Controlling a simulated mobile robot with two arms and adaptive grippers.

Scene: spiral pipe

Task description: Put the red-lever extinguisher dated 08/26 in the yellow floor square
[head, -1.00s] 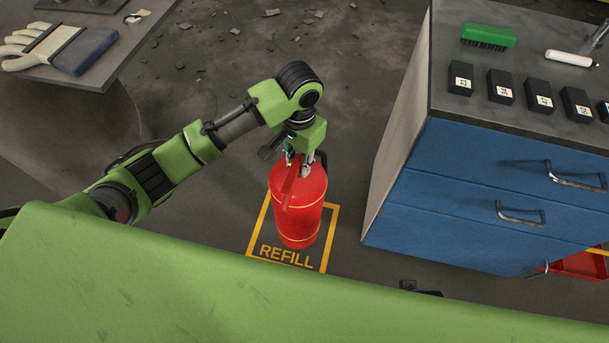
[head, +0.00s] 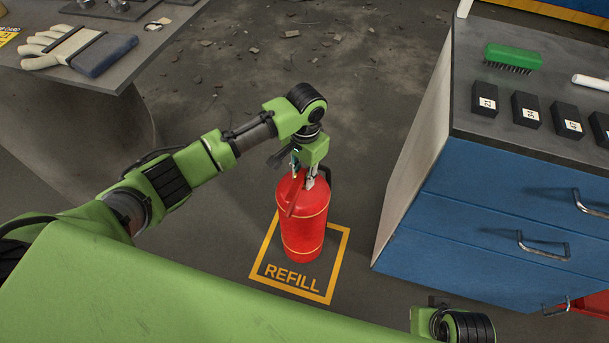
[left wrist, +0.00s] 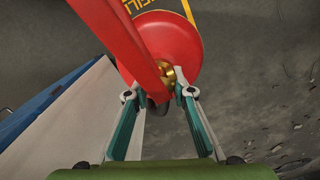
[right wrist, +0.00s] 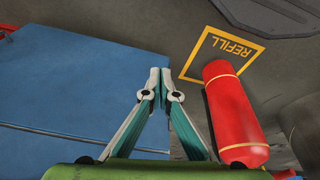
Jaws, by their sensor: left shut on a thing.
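The red extinguisher (head: 303,225) with a red lever (head: 292,196) is upright at the yellow floor square (head: 340,262) marked REFILL. Its base overlaps the inside of the square in the head view; I cannot tell if it touches the floor. No date is readable. My left gripper (head: 305,178) is shut on its top, by the lever and brass valve (left wrist: 168,76) in the left wrist view. My right gripper (right wrist: 160,72) has its fingertips together and is empty.
A blue drawer cabinet (head: 470,215) stands right of the square, with a green brush (head: 513,57) and several black labelled blocks on top. A table (head: 95,75) with gloves (head: 60,45) is at the far left. Debris lies on the floor behind.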

